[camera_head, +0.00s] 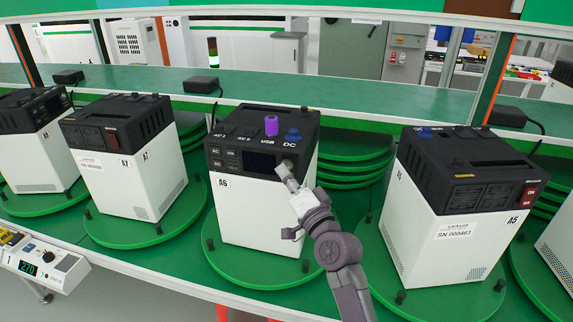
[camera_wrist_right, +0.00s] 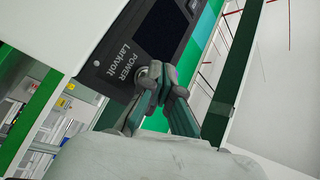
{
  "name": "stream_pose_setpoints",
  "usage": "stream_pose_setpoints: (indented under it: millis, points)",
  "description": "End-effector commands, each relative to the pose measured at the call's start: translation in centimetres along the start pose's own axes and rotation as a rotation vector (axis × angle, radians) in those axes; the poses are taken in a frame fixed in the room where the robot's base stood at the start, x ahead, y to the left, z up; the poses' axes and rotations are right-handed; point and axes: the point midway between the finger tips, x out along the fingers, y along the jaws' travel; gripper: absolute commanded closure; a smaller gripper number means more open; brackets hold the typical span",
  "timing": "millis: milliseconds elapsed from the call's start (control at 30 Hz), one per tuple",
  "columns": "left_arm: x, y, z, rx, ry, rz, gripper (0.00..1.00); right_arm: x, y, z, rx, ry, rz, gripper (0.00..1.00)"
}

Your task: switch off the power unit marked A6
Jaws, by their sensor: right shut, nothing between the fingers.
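The power unit marked A6 (camera_head: 252,215) is a white box with a black top and front panel, standing on a green turntable disc in the middle of the head view. Its front panel carries small buttons at the left and a dark display (camera_head: 261,162). My right gripper (camera_head: 286,172) is shut and empty at the right end of this panel. In the right wrist view the shut fingertips (camera_wrist_right: 160,82) are at a round metal button (camera_wrist_right: 141,74) beside the word POWER. They partly cover it, and I cannot tell whether they touch it. My left gripper is not in view.
Unit A7 (camera_head: 125,165) stands left of A6, and unit A5 (camera_head: 450,225) stands right, each on its own green disc. A purple knob-like piece (camera_head: 271,125) and a blue plug (camera_head: 293,135) stick up from A6's top. A control box (camera_head: 42,262) is at front left.

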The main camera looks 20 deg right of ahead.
Motion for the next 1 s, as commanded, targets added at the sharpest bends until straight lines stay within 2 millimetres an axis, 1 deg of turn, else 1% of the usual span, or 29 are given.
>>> stream_pose_setpoints:
  millis: [100, 500, 767, 1000]
  points:
    - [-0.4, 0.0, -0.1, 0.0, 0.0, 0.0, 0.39, -0.4, -0.4, 0.3, 0.001, -0.002, 0.0, 1.0]
    - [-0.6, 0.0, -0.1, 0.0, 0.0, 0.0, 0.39, -0.7, -0.6, 0.5, 0.001, -0.001, 0.0, 1.0]
    - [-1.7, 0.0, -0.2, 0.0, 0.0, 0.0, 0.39, -2.4, -1.9, 1.7, 0.001, -0.002, 0.001, 1.0]
    - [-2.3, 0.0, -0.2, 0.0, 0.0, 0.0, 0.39, -3.8, -2.9, 2.8, 0.001, -0.001, 0.0, 1.0]
